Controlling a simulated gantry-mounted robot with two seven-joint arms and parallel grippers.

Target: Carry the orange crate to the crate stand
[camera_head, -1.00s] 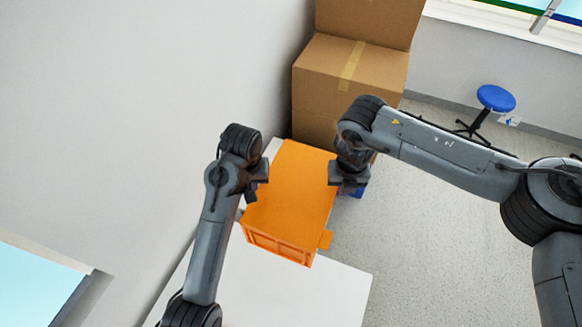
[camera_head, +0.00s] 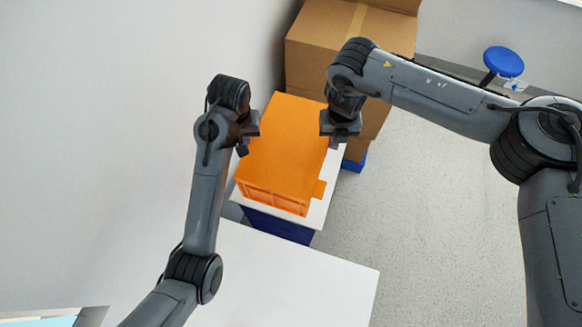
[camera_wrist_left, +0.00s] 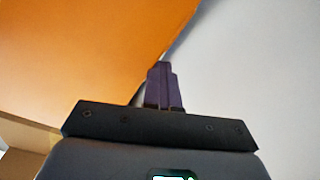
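The orange crate (camera_head: 284,140) is in the middle of the head view, with its broad orange face up. It is over a white-topped stand (camera_head: 317,215) with a dark blue side. I cannot tell whether the crate touches the stand. My left gripper (camera_head: 248,130) is against or close to the crate's left side. My right gripper (camera_head: 338,130) is at its right side. In the left wrist view, a dark purple finger (camera_wrist_left: 163,85) is at the edge of the orange crate (camera_wrist_left: 90,45). The fingertips' contact and opening are unclear.
A white table (camera_head: 300,280) is in front, with a bare top. Cardboard boxes (camera_head: 315,60) stand behind the crate. A wall (camera_head: 120,130) runs along the left. A blue stool (camera_head: 503,61) stands at the back right, with open floor (camera_head: 420,220) on the right.

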